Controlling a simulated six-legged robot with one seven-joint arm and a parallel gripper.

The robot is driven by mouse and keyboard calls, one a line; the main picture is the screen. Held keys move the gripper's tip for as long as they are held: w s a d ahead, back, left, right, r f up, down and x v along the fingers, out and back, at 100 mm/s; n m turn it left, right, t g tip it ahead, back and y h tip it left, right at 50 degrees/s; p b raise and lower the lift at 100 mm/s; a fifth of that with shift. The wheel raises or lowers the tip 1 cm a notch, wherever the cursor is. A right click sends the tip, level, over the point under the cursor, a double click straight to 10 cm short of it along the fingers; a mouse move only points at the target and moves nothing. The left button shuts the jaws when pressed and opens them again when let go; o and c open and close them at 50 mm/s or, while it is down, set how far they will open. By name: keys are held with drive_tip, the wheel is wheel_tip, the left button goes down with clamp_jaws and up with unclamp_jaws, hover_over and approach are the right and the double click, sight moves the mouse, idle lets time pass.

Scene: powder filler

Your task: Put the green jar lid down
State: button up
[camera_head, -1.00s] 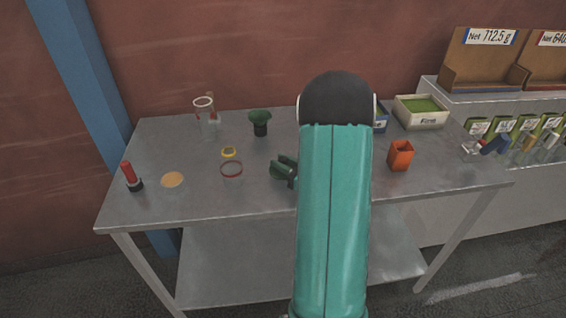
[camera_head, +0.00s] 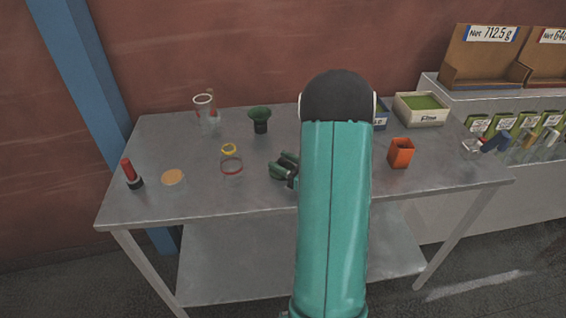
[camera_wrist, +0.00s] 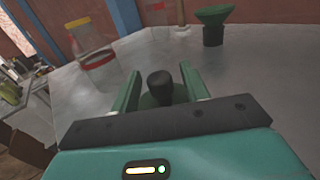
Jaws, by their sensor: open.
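The green jar lid (camera_wrist: 147,101) has a black knob on top. In the wrist view it sits between my gripper's fingers, which stand apart on either side of the knob. It seems to rest on the table, though its lower edge is hidden by my gripper's body. In the head view my gripper (camera_head: 286,166) is low over the table's middle, and I cannot pick out the lid there. A clear jar (camera_head: 232,163) with a yellow and a red ring stands left of my gripper. It also shows in the wrist view (camera_wrist: 96,58).
A green funnel (camera_head: 260,117) on a dark base and a clear cylinder (camera_head: 206,116) stand at the back. An orange container (camera_head: 401,153) is to the right. A red-handled tool (camera_head: 130,172) and an orange disc (camera_head: 172,177) are at the left. The front left of the table (camera_head: 190,204) is bare.

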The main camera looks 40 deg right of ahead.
drive_tip(key=shift+r, duration=0.5)
drive_tip(key=s, duration=0.4)
drive_tip(key=s+d, duration=0.1)
drive_tip(key=s, duration=0.3)
drive_tip(key=s+d, duration=0.1)
drive_tip(key=s, duration=0.3)
drive_tip(key=w+a+n+y, duration=0.1)
drive_tip(key=a+r+n+g+y, duration=0.1)
drive_tip(key=a, duration=0.1)
drive_tip(key=w+a+r+n, duration=0.1)
drive_tip(key=a, duration=0.1)
drive_tip(key=shift+w+r+y, duration=0.2)
drive_tip(key=shift+w+y, duration=0.15)
drive_tip(key=shift+y, duration=0.05)
drive_tip(key=s+a+r+n+g+y, duration=0.1)
drive_tip(key=a+r+n+g+y, duration=0.15)
drive_tip(key=a+n+g, duration=0.65)
drive_tip(key=a+r+n+g+y, duration=0.25)
drive_tip(key=a+n, duration=0.25)
drive_tip(key=a, duration=0.8)
drive_tip(key=s+a+r+n+h, duration=0.6)
drive_tip(key=n+h, duration=0.5)
drive_tip(key=n, duration=0.5)
drive_tip(key=shift+s+r+n, duration=0.2)
drive_tip(key=shift+r+n, duration=0.2)
drive_tip(key=shift+r, duration=0.55)
